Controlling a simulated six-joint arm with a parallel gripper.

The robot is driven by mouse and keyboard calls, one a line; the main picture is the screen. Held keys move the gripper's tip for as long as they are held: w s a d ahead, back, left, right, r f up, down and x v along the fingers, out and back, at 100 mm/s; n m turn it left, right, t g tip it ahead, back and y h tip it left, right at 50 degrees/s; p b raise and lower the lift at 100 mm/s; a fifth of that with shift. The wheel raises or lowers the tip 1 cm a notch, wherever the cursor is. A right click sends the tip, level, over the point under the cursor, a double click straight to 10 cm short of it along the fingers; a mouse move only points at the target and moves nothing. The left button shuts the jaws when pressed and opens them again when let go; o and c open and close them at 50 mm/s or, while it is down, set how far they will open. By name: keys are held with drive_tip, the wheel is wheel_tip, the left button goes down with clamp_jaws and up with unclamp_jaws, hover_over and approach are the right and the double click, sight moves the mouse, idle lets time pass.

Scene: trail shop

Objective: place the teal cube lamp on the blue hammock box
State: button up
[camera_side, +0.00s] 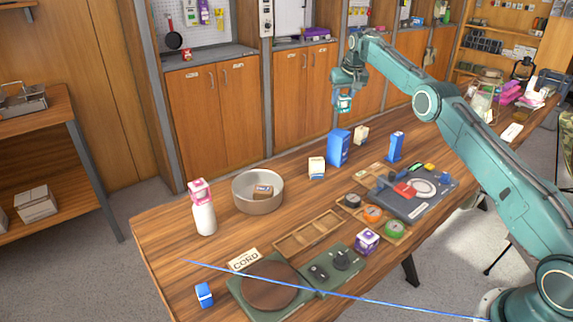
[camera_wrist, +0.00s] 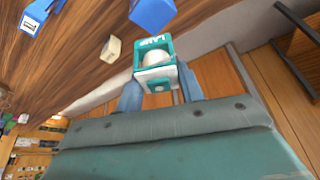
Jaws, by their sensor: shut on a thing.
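My gripper (camera_side: 343,96) is shut on the teal cube lamp (camera_side: 344,102) and holds it in the air above the table's far side. In the wrist view the lamp (camera_wrist: 155,68), teal with a white rounded middle, sits between the two fingers (camera_wrist: 158,92). A tall blue box (camera_side: 339,148) stands upright on the table below the gripper, with clear air between; its top shows in the wrist view (camera_wrist: 153,12). A slimmer blue box (camera_side: 396,146) with a white label stands to its right. I cannot read which one is the hammock box.
Small cream boxes (camera_side: 361,135) (camera_side: 317,168) stand close to the tall blue box. A metal bowl (camera_side: 258,192), a white bottle with a pink top (camera_side: 204,212), wooden trays (camera_side: 308,233) and a dark grey device (camera_side: 418,192) take up the table. Cabinets (camera_side: 305,90) stand behind.

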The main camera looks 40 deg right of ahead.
sight(341, 109)
drive_tip(key=shift+f, duration=2.1)
drive_tip(key=shift+f, duration=1.8)
drive_tip(key=shift+f, duration=0.1)
drive_tip(key=o, duration=1)
drive_tip(key=shift+v, duration=6.1)
drive_tip(key=shift+d, duration=0.1)
